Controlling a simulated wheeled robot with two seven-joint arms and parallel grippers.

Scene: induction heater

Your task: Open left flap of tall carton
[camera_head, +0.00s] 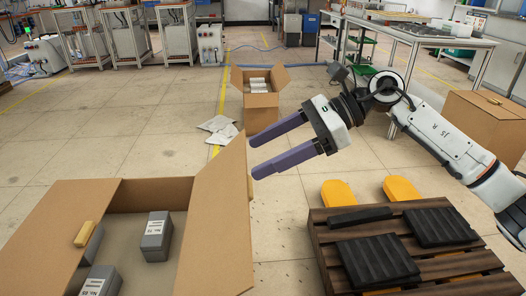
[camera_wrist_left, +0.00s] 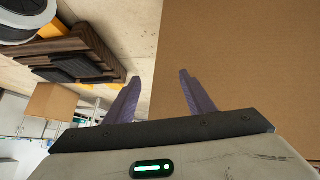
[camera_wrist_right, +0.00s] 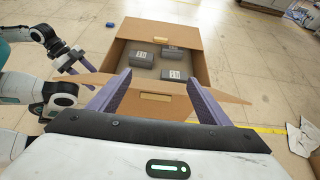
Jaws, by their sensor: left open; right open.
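A large open carton (camera_head: 150,184) fills the lower left of the head view, with grey labelled boxes inside. Its right flap (camera_head: 222,225) stands up; another flap spreads out at left. The same carton (camera_wrist_right: 160,107) shows in the right wrist view, flaps spread. My right gripper (camera_head: 285,148) is open and empty, beyond and above the upright flap, fingers pointing left. My left gripper (camera_wrist_left: 158,88) is open and outside the head view. The edge of a brown cardboard panel (camera_wrist_left: 240,60) appears between its fingers; I cannot tell the depth. It also shows in the right wrist view (camera_wrist_right: 68,63).
A pallet (camera_head: 400,245) with black slabs stands at lower right. A smaller open carton (camera_head: 261,112) stands at centre back, with crumpled paper (camera_head: 218,128) beside it. A closed carton (camera_head: 485,125) is at the right.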

